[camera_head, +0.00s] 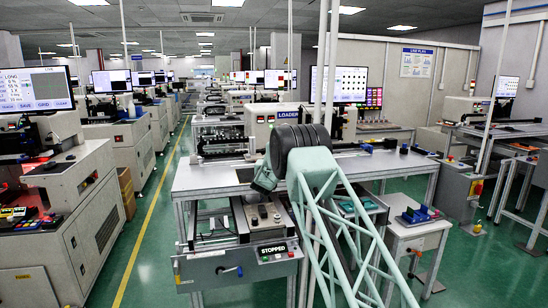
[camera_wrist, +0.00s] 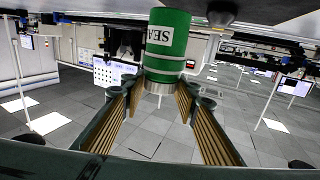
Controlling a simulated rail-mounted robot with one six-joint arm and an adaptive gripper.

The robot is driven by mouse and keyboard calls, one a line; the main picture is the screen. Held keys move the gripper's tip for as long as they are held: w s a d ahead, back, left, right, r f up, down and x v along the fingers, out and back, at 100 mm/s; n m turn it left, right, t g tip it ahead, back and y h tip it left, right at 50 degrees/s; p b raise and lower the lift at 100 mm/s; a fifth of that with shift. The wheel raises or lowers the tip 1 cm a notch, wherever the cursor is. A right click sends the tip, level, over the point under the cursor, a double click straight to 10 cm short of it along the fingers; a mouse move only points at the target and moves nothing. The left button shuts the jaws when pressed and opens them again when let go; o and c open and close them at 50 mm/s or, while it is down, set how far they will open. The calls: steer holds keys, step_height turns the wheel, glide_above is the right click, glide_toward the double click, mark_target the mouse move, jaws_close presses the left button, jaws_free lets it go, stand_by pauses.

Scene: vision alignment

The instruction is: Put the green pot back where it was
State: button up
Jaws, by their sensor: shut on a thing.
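The green pot (camera_wrist: 168,42) shows in the wrist view at the top middle. A pale, narrower end shows below the green body. My gripper (camera_wrist: 160,92) has ridged tan pads on both sides of the pot's narrow end and is shut on it. In the head view my arm hides the gripper, and I cannot make out the pot there.
A grey worktable (camera_head: 210,178) stands ahead, with a machine labelled LOADER (camera_head: 288,115) on it. A panel reading STOPPED (camera_head: 272,250) hangs below its front. A side stand (camera_head: 420,230) holds blue parts. A green aisle with a yellow line (camera_head: 150,230) lies clear on the left.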

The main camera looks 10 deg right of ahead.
steer(key=s, duration=0.7)
steer(key=shift+d+r+p, duration=0.15)
steer(key=shift+r+p, duration=0.2)
steer(key=shift+s, duration=0.2)
stand_by(0.3)
steer(key=s+f+n+y, duration=0.1)
steer(key=s+f+y, duration=0.1)
steer(key=s, duration=1.4)
steer(key=s+f+n+y, duration=0.2)
steer(key=s+f+y, duration=0.1)
steer(key=s, duration=1.3)
steer(key=shift+a+f+t, duration=0.35)
steer(key=shift+f+t, duration=0.05)
steer(key=shift+f, duration=0.3)
steer(key=shift+a, duration=0.1)
